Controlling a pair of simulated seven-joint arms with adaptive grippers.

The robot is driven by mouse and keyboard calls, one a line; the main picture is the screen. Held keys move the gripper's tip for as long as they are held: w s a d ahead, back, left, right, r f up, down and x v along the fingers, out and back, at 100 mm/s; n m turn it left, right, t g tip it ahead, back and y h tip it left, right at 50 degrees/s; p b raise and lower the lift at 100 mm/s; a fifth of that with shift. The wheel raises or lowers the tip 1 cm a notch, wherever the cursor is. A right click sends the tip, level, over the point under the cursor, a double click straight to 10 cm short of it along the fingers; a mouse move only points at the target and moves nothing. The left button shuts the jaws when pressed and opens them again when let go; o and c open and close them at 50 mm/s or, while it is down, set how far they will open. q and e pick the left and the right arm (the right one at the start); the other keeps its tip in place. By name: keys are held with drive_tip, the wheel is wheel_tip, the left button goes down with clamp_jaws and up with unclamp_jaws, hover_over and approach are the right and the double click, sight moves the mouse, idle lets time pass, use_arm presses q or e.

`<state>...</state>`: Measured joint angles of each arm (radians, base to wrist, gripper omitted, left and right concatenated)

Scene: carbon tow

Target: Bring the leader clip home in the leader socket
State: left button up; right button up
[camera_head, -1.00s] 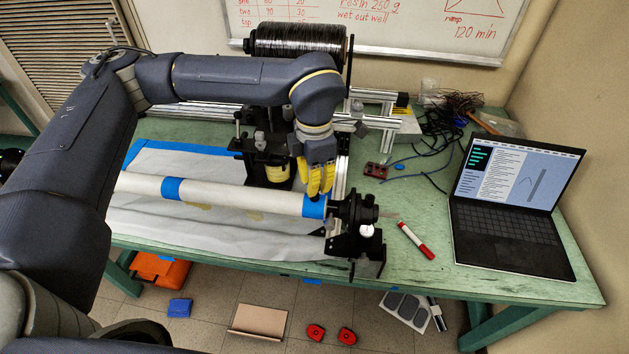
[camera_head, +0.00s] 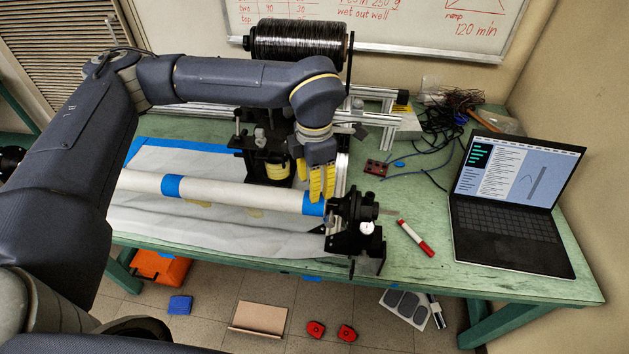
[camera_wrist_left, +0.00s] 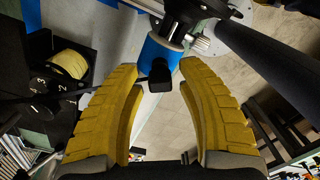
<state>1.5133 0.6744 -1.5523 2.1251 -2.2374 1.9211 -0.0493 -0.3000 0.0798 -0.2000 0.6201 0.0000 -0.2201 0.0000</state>
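My left gripper (camera_head: 322,198) is just above the blue-taped right end of a white tube (camera_head: 240,195). In the left wrist view its yellow fingers (camera_wrist_left: 160,82) are spread, with a gap on both sides of a small black block (camera_wrist_left: 161,72). The block stands at the blue-taped tube end (camera_wrist_left: 157,50) and looks like the leader clip. The fingers do not appear to touch it. I cannot tell whether it sits fully in the leader socket, which I cannot make out. My right gripper is out of view.
A black chuck with a dial (camera_head: 355,215) stands right of the tube end. A black carbon spool (camera_head: 299,40) and a frame are behind. A red marker (camera_head: 416,238), a laptop (camera_head: 515,205) and loose cables lie to the right. The green table (camera_head: 480,278) is clear near its front edge.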

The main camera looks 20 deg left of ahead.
use_arm(q)
wheel_tip(320, 180, up, 12)
idle(0.9)
drive_tip(key=shift+c, duration=0.4)
drive_tip(key=shift+f, duration=0.15)
drive_tip(key=shift+c, duration=1.1)
drive_tip(key=shift+f+m, duration=0.65)
drive_tip(key=shift+m, duration=0.35)
drive_tip(key=c, duration=0.4)
drive_tip(key=shift+f+m, duration=0.3)
drive_tip(key=shift+m, duration=0.1)
clamp_jaws()
drive_tip(key=shift+f+m, duration=0.45)
drive_tip(key=shift+m, duration=0.15)
drive_tip(key=shift+f, duration=3.1)
